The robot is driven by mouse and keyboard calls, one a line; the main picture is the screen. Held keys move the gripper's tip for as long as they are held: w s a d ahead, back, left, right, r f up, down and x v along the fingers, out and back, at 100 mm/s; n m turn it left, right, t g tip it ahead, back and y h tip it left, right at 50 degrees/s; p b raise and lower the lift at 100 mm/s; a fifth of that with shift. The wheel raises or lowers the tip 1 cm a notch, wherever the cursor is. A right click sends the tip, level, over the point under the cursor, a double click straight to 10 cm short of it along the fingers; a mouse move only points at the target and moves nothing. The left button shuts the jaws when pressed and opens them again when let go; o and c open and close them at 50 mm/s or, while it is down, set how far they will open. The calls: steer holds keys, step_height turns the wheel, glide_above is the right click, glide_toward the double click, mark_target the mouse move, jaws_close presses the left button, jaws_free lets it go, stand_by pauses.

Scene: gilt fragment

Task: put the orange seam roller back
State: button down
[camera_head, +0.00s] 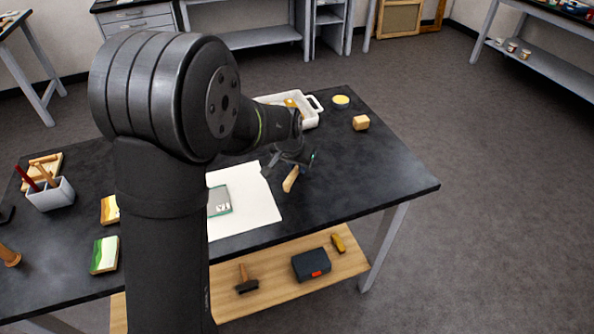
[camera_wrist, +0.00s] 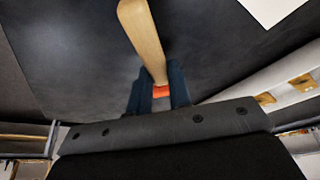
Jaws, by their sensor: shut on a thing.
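The orange seam roller (camera_wrist: 142,38) is between the jaws of my gripper (camera_wrist: 159,84) in the wrist view. Its pale wooden handle points away from the jaws, and a small orange part shows between the two fingers. In the head view my gripper (camera_head: 292,160) is over the dark table, with the roller's wooden handle (camera_head: 291,179) hanging below it. The roller's far end is hidden by the fingers. Whether the handle touches the table I cannot tell.
A white tray (camera_head: 313,121) with wooden-handled things stands just behind my gripper. A yellow-topped tin (camera_head: 341,101) and a wooden block (camera_head: 361,123) are to its right. The front right tabletop is clear.

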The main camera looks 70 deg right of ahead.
steer(key=shift+f, duration=1.2)
steer(key=shift+f, duration=0.15)
steer(key=c, duration=1.3)
jaws_free()
steer(key=v, duration=1.2)
